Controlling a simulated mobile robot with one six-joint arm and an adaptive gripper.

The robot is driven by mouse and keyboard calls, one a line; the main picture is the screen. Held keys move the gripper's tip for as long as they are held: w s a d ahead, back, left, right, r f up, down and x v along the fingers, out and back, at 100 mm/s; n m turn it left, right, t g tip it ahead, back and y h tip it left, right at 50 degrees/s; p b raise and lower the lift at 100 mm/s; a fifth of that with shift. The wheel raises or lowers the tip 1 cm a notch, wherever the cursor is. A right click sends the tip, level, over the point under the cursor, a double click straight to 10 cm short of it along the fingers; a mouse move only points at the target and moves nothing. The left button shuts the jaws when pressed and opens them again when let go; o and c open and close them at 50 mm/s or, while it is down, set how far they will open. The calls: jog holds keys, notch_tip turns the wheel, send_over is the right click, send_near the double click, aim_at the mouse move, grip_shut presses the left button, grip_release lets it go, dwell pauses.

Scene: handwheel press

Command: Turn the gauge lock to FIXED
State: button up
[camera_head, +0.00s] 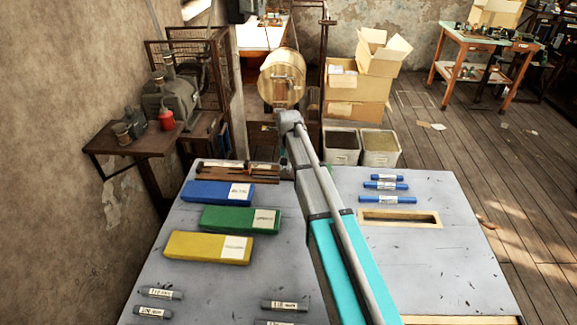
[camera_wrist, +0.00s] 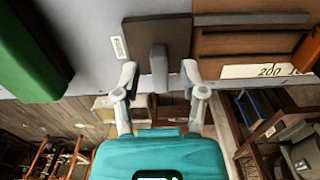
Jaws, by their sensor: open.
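In the wrist view, a grey lever (camera_wrist: 158,62) stands on a dark square plate (camera_wrist: 174,28) at the table's far edge. I take this lever to be the gauge lock. My gripper (camera_wrist: 159,74) is open, with one finger on each side of the lever and a gap showing on both sides. A small white label (camera_wrist: 118,47) lies beside the plate; its words are too small to read. Wooden strips (camera_wrist: 250,42) and a pale scale marked 200 (camera_wrist: 265,70) are to the right. In the head view my arm hides the lever and most of the gripper.
Blue (camera_head: 217,192), green (camera_head: 238,218) and yellow (camera_head: 207,246) labelled boxes lie on the left of the grey table (camera_head: 270,250). Several blue rods (camera_head: 388,186) and a framed slot (camera_head: 399,218) are on the right. Grey labelled cylinders (camera_head: 160,293) lie at the front.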

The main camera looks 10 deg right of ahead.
jog(key=m, duration=0.5)
jog(key=shift+s+d, duration=0.1)
jog(key=shift+d, duration=0.1)
jog(key=m, duration=0.6)
jog(key=shift+s+d, duration=0.1)
jog(key=shift+s, duration=0.05)
notch_tip(320, 180, up, 14)
jog(key=p, duration=1.4)
jog(key=s+f+n+b, duration=0.4)
jog(key=s, duration=0.4)
jog(key=s+f+n+b, duration=0.4)
jog(key=s, duration=0.4)
jog(key=s+f+n+b, duration=0.4)
jog(key=s+n, duration=0.1)
jog(key=s, duration=0.4)
jog(key=shift+s+d+f, duration=0.1)
jog(key=shift+d+f, duration=0.1)
jog(key=shift+d, duration=0.2)
jog(key=shift+s+f+n+b, duration=0.3)
jog(key=shift+s+n+b, duration=0.25)
jog(key=shift+s, duration=0.2)
